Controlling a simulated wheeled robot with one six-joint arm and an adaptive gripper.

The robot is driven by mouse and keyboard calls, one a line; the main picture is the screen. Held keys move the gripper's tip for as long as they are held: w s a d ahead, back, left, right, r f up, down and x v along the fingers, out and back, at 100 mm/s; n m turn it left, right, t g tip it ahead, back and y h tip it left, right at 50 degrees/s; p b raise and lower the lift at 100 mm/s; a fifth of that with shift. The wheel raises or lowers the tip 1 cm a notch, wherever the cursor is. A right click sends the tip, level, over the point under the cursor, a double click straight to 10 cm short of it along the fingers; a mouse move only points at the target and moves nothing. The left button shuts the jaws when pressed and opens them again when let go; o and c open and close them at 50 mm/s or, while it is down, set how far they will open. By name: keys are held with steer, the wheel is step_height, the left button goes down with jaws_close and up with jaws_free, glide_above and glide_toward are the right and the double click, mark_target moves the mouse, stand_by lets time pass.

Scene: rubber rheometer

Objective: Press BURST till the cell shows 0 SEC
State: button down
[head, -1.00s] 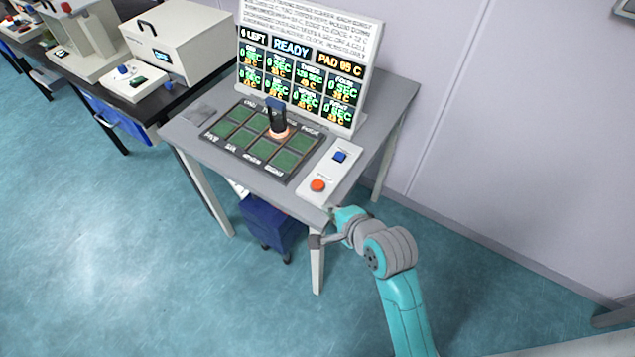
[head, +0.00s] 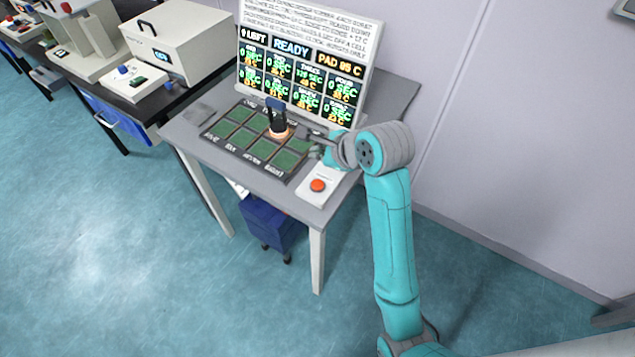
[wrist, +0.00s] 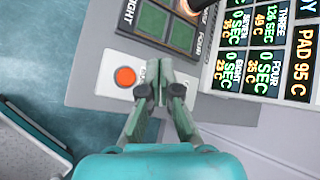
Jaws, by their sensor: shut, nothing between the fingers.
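The white button panel (head: 311,198) has an orange-red round button (head: 317,186), also in the wrist view (wrist: 124,77); its lettering is too small to read. The panel's blue button is hidden now behind my gripper. My gripper (wrist: 147,95) is shut and empty, its tips over the panel beside the red button; in the head view it (head: 314,141) reaches over the right side. The display (head: 305,65) reads READY and PAD 95 C. Cell THREE (wrist: 269,18) shows 126 SEC, 49 C in the wrist view; FOUR (wrist: 265,70) and EIGHT (wrist: 228,68) show 0 SEC.
A dark plate with green cells (head: 238,138) lies left of the panel. A black-handled tool (head: 278,117) with a glowing orange base stands on its far row. The grey table (head: 190,128) backs onto a wall. A blue drawer unit (head: 268,225) is below.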

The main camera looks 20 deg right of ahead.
mark_target(314, 181)
steer(key=shift+f, duration=4.45)
steer(key=shift+f, duration=0.1)
steer(key=shift+f, duration=0.25)
steer(key=shift+f, duration=0.75)
steer(key=shift+r, duration=1.05)
